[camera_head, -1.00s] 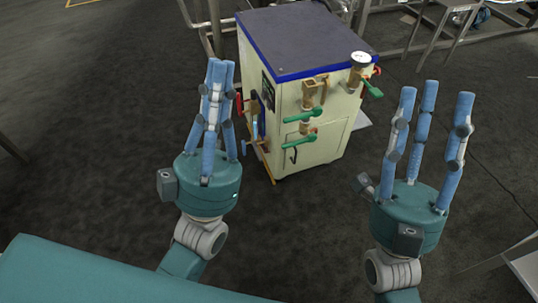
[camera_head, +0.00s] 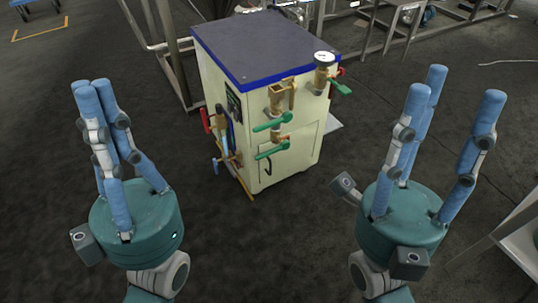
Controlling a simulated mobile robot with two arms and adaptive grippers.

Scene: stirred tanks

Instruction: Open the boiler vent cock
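The boiler (camera_head: 290,150) is a cream cabinet with a dark top and blue rim, standing on the floor ahead. Three green-handled cocks show on it: an upper one (camera_head: 340,87) below the pressure gauge (camera_head: 324,59), a middle one (camera_head: 273,123) and a lower one (camera_head: 271,151). I cannot tell which is the vent cock. A red handle (camera_head: 206,120) and a blue handle (camera_head: 216,166) stick out at its left.
Metal pipes and frame legs (camera_head: 172,45) stand behind the boiler at the left. A metal stand (camera_head: 398,22) is at the back right. A table edge (camera_head: 515,228) shows at the lower right. The dark floor (camera_head: 280,240) in front of the boiler is clear.

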